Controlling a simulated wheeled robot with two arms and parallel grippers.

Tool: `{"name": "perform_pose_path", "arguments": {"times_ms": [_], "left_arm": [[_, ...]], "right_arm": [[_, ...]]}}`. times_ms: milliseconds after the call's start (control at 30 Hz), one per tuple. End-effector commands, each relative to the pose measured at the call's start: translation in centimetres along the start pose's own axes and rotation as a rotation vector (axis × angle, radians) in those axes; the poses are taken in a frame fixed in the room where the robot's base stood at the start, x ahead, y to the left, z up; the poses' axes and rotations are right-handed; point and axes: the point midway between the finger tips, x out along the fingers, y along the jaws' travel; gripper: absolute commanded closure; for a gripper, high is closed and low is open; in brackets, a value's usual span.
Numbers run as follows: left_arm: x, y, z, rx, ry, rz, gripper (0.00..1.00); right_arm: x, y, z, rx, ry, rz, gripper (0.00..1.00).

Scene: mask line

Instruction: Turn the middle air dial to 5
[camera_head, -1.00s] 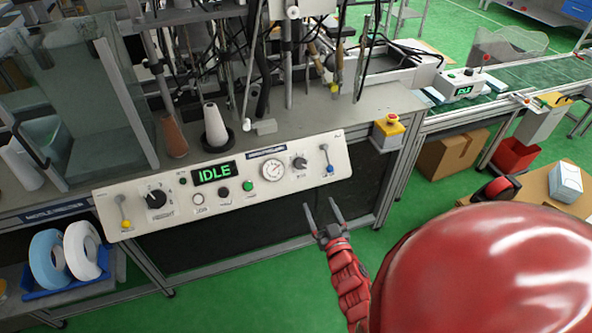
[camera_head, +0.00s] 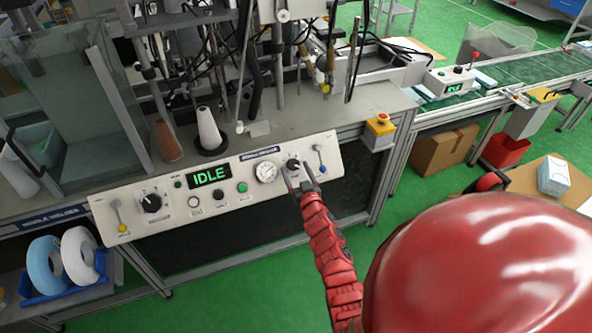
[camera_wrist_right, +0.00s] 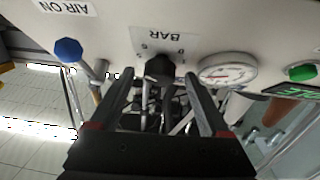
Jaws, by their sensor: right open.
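The black air dial (camera_head: 293,163) sits on the white control panel (camera_head: 150,224), just right of the round pressure gauge (camera_head: 266,172). In the right wrist view the dial (camera_wrist_right: 160,67) is a black knob beside a "BAR" label. My right gripper (camera_head: 299,183) is open in front of the panel at this dial. In the wrist view its two fingers (camera_wrist_right: 158,78) are on either side of the knob, near its tip, with gaps visible; I cannot tell the exact depth. My left gripper is not in view.
The panel also holds a green "IDLE" display (camera_head: 209,174), a larger black knob (camera_head: 151,203), small buttons and a blue-tipped lever (camera_head: 321,160) close right of the dial. The lever's blue knob (camera_wrist_right: 68,50) shows in the wrist view. A yellow-red stop button (camera_head: 380,124) stands further right.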

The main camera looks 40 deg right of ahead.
Motion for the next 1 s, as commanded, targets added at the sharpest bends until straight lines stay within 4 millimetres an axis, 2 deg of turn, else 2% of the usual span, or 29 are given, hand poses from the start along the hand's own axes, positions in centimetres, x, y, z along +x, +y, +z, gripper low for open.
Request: {"name": "perform_pose_path", "arguments": {"times_ms": [267, 700, 733, 1000], "left_arm": [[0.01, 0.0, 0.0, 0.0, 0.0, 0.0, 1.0], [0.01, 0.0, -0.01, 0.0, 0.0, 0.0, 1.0], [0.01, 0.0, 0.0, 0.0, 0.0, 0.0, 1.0], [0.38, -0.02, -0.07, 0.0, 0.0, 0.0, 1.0]], "right_arm": [[0.16, 0.01, -0.07, -0.001, 0.001, 0.0, 0.19], [0.16, 0.02, -0.11, -0.001, 0.002, 0.0, 0.97], [0.16, 0.02, -0.11, -0.001, 0.002, 0.0, 1.0], [0.18, 0.12, -0.25, -0.023, 0.003, -0.017, 1.0]]}}
